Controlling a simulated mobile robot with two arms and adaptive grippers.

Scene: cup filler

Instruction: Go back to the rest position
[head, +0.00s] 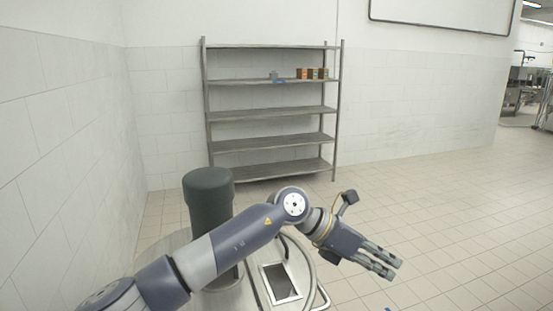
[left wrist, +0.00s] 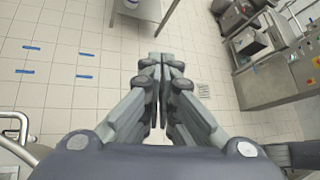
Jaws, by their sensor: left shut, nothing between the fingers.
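My left arm comes in from the left in the head view and bends at the elbow above a steel machine. My left gripper (head: 389,267) is to the right of the machine, over the tiled floor. Its fingers are together and hold nothing. In the left wrist view the left gripper (left wrist: 160,60) points away from the camera with its fingers closed over bare floor. My right gripper is in neither view.
A steel machine (head: 281,283) with a dark cylinder (head: 208,197) stands near my left arm. A metal shelf (head: 270,143) with small boxes (head: 312,73) is against the back wall. Blue floor strips (left wrist: 87,54) and steel equipment (left wrist: 270,62) show in the wrist view.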

